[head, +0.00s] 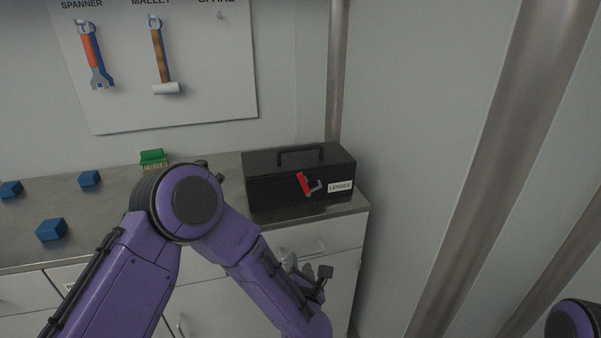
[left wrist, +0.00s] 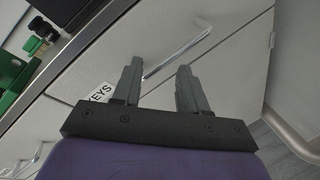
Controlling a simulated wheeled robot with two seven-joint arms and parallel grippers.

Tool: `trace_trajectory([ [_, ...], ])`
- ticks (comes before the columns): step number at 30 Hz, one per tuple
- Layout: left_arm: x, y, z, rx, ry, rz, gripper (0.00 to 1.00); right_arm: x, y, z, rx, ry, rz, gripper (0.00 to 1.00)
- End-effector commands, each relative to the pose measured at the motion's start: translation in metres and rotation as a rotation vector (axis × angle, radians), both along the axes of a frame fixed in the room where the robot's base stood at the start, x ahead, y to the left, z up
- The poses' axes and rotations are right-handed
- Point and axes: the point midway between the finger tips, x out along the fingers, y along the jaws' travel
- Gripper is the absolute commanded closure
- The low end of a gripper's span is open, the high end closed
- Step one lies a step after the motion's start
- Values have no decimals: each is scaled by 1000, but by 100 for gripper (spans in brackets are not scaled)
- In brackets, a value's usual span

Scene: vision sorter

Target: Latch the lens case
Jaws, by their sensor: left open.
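The lens case (head: 272,187) is a black box with a top handle and a "LENSES" label, at the right end of the counter. Its lid looks down. A red latch lever (head: 303,184) sits tilted on its front face, with a grey metal piece beside it. My left gripper (head: 308,275) is below the counter edge, in front of the drawers, apart from the case. In the left wrist view its two fingers (left wrist: 158,75) are spread and empty, over a drawer front. My right gripper is out of view.
A drawer handle (left wrist: 177,48) shows close beyond my left fingers. A spanner (head: 94,58) and a mallet (head: 160,58) hang on the wall board. A wall stands right of the case.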

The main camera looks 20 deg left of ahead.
Motion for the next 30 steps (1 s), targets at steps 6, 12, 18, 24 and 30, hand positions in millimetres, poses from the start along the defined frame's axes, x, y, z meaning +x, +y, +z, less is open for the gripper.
trace_trajectory([
  [6,40,-24,161,-745,-616,270,57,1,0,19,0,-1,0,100],
  [12,56,-19,182,-871,-708,301,57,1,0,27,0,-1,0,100],
  [18,94,6,183,-867,-705,300,57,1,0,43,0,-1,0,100],
  [24,122,25,181,-865,-703,297,57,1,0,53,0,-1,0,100],
  [30,130,30,178,-863,-701,295,57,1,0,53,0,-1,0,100],
])
